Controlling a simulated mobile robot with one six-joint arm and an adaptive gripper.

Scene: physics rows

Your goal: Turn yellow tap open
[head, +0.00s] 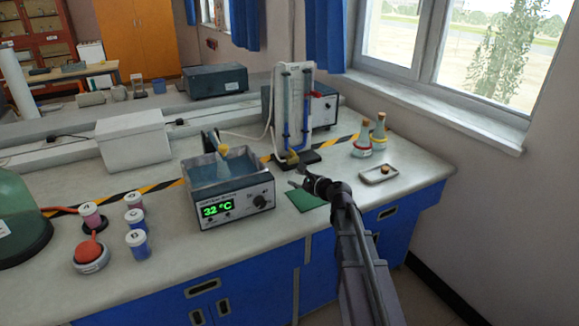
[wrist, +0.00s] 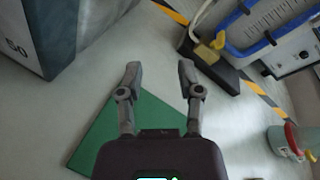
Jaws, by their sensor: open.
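The yellow tap (head: 292,158) is low on the front of the glass apparatus with blue tubing (head: 296,105), just above its dark base. In the wrist view the yellow tap (wrist: 218,41) is beyond my fingertips, up and to the right. My gripper (head: 297,177) is in front of the apparatus, above the green mat (head: 306,200). In the wrist view my gripper (wrist: 159,70) has its two fingers apart with nothing between them. The fingers are clear of the tap. The tap's exact handle angle is too small to tell.
A water bath (head: 232,190) reading 32 °C stands left of my gripper. Two corked flasks (head: 379,132) and a small tray (head: 379,174) are to the right. A dark box unit (head: 322,108) is behind the apparatus.

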